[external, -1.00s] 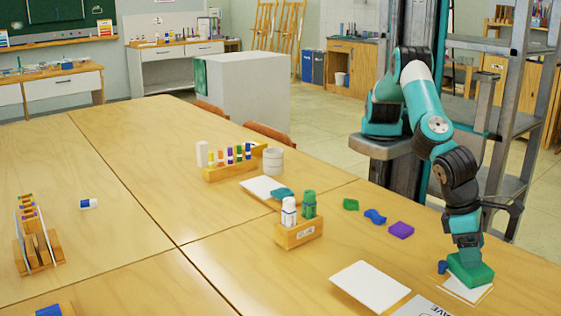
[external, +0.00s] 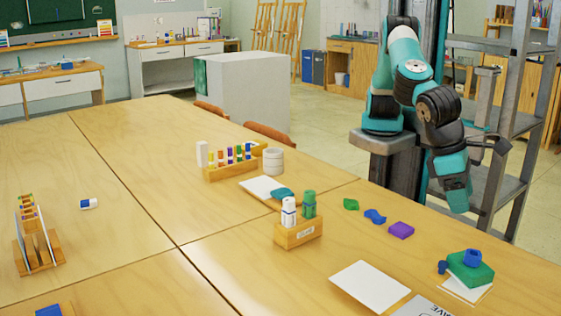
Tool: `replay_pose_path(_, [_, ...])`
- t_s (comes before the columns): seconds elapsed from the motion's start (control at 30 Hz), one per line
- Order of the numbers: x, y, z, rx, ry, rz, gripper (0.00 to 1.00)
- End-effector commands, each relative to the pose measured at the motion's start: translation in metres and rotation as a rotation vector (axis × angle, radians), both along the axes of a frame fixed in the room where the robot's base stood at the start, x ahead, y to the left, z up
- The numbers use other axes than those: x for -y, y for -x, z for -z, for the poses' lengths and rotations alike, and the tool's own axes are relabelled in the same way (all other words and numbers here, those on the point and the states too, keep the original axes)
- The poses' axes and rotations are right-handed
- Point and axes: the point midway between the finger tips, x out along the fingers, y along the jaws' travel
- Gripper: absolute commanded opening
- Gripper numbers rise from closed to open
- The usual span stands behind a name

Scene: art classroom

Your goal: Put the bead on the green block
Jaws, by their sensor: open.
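The green block (external: 480,274) lies on a white sheet (external: 458,289) near the right edge of the table. A small blue bead (external: 472,257) rests on top of the block. My gripper (external: 458,208) hangs above and behind the block, well clear of it and of the bead. It is open and nothing shows in it; its fingertips are small and hard to make out.
Another small blue piece (external: 442,267) is beside the block's left side. A purple piece (external: 401,230), a blue piece (external: 375,216) and a green piece (external: 351,204) lie further back. A marker holder (external: 298,234) and white sheet (external: 369,286) are to the left.

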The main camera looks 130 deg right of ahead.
Motion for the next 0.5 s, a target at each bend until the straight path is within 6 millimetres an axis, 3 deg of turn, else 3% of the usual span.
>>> replay_pose_path(0.17, [0.038, -0.002, -0.025, 0.077, -0.03, -0.148, 0.63])
replay_pose_path(0.37, [0.139, 0.02, -0.067, 0.287, -0.087, -0.571, 0.63])
replay_pose_path(0.5, [0.209, 0.057, -0.08, 0.443, -0.113, -0.906, 0.63])
